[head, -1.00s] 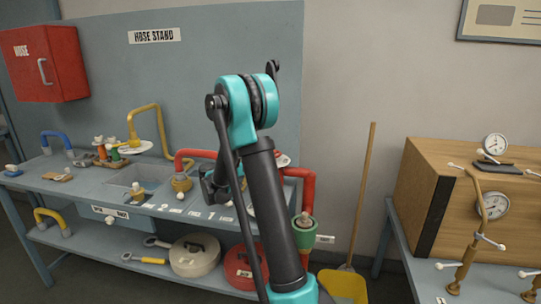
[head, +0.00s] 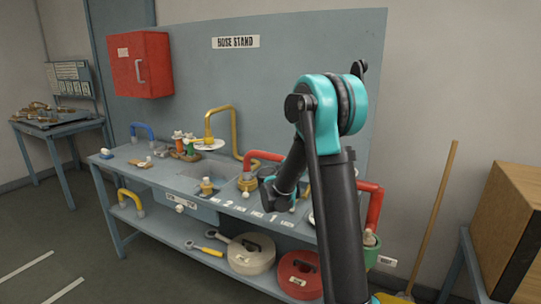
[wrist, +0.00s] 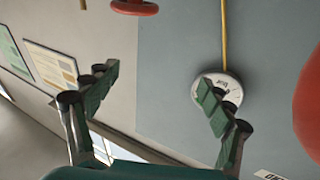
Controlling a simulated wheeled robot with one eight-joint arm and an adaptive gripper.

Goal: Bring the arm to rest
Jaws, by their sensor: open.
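My arm (head: 342,215) stands upright at the right of centre in the head view. Its teal elbow (head: 327,103) is at the top, and the forearm folds down toward the bench. My gripper is small and partly hidden behind the arm there. In the wrist view my gripper (wrist: 160,80) is open, with its two green-padded fingers wide apart and nothing between them. Behind the right finger is a round white dial (wrist: 232,92) on the grey-blue panel.
The hose-stand bench (head: 150,170) with pipes and fittings lies behind and left of my arm. A red cabinet (head: 141,65) hangs above it. A broom (head: 432,220) and a wooden box (head: 510,235) are at right. Open floor (head: 40,230) is at left.

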